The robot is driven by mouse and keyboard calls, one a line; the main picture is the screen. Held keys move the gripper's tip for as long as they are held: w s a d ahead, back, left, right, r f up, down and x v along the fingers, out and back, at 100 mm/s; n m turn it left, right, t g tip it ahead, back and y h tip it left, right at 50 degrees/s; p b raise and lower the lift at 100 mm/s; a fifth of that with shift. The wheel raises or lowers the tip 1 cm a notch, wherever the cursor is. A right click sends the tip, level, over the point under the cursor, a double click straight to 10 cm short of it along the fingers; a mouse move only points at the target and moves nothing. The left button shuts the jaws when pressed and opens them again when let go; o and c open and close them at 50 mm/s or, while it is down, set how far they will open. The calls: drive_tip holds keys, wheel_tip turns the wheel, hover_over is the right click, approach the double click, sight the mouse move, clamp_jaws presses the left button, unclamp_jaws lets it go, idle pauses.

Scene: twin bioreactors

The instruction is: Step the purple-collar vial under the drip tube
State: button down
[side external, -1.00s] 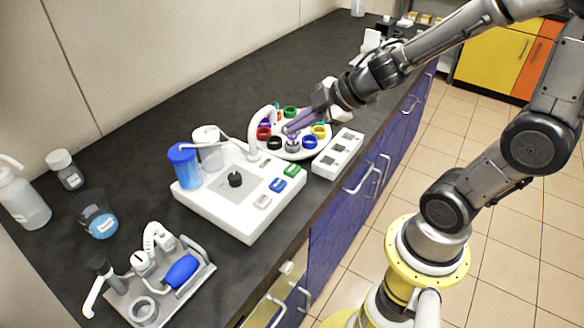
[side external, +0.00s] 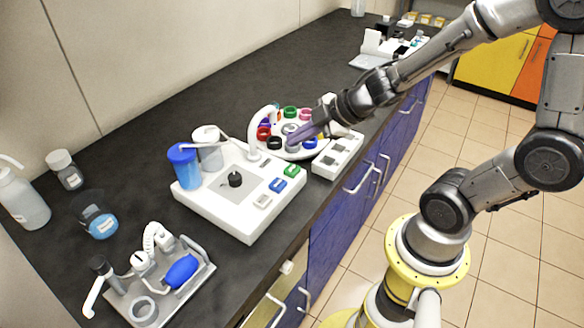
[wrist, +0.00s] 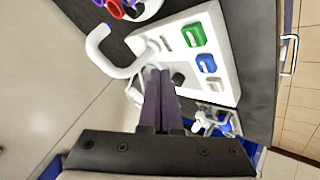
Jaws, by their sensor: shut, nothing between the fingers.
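The round white carousel (side external: 301,155) holds several vials with coloured collars. A purple or blue collar (side external: 266,122) shows small at its left, partly behind the white drip tube (side external: 254,133); a purple collar also shows at the top edge of the wrist view (wrist: 130,3), beside a red one. I cannot tell exactly which vial is under the tube's tip. My gripper (side external: 291,141) is shut and empty, its purple fingers over the carousel's front right side in the side view. In the wrist view the fingers (wrist: 160,74) point toward the control box; contact is not clear.
The white control box (side external: 240,215) has a black knob and green, blue and white buttons.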

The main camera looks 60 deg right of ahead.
sight(297, 169)
drive_tip(key=shift+f, duration=2.6)
drive_tip(key=shift+f, duration=0.2)
drive_tip(key=shift+f, duration=0.25)
drive_tip(key=shift+f, duration=0.45)
idle(0.9)
drive_tip(key=shift+r, duration=3.35)
